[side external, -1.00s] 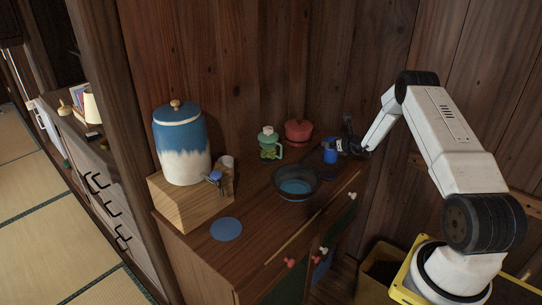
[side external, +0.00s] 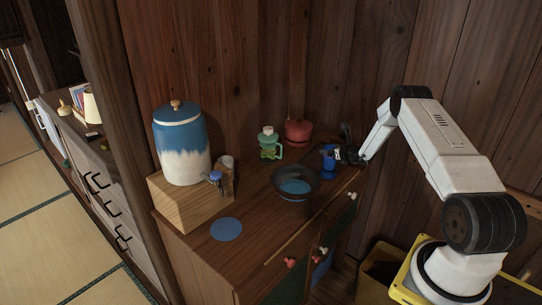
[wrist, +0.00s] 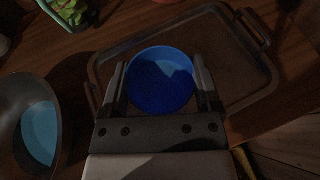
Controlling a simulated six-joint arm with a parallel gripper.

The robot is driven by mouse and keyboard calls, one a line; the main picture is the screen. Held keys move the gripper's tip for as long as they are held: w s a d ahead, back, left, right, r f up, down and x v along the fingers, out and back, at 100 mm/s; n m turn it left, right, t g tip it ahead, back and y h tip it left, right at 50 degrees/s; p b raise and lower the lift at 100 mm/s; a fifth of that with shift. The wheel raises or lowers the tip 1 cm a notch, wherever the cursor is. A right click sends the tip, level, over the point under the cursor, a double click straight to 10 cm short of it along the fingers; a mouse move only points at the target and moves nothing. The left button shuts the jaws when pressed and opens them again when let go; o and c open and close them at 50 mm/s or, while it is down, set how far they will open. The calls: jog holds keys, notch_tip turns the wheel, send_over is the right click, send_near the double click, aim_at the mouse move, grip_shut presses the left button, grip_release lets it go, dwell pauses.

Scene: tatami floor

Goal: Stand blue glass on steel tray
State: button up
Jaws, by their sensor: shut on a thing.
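The blue glass (side external: 328,168) is upright between the fingers of my gripper (side external: 332,153), at the right end of the cabinet top. In the wrist view I look down into its round mouth (wrist: 160,80), with a finger on each side. My gripper is shut on it. The steel tray (wrist: 246,78) is a dark rectangular tray with raised rims and end handles. It lies directly below the glass in the wrist view. I cannot tell whether the glass base touches the tray; the glass hides that spot. In the side view the tray is hardly distinguishable.
A dark bowl with a blue inside (side external: 295,187) stands just left of the glass. A blue-white jar (side external: 182,145) is on a wooden block further left. A blue disc (side external: 226,229) lies in front.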

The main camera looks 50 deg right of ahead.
jog(key=o, duration=1.3)
jog(key=shift+r, duration=0.2)
jog(key=v, duration=1.2)
jog(key=shift+f, duration=0.1)
